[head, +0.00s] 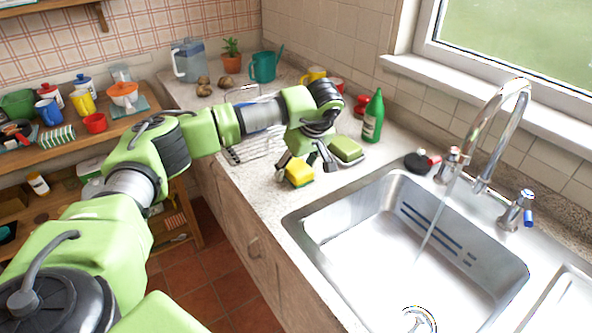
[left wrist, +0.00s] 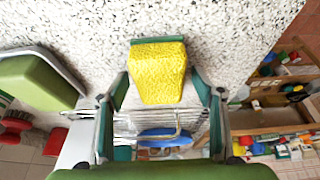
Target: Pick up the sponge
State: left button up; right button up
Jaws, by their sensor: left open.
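The sponge (head: 299,174) is a yellow block with a dark green layer, on the speckled counter just left of the sink. It also shows in the left wrist view (left wrist: 158,72), in the middle, with its green edge at the top. My left gripper (head: 305,166) is right over the sponge, pointing down. In the left wrist view its fingers (left wrist: 160,88) are spread, one on each side of the sponge, with small gaps visible. The gripper is open and holds nothing. Part of the sponge is hidden behind a finger in the head view. My right gripper is not in view.
A green block in a dish (head: 346,150) lies close to the right of my left gripper. A green bottle (head: 373,117) stands behind it. The sink (head: 400,240), with a running tap (head: 500,110), is to the right. A wire rack (head: 258,143) lies behind the gripper.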

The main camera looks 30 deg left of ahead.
pick_arm(q)
jog(key=shift+f, duration=0.25)
dwell(0.5)
jog(key=c, duration=1)
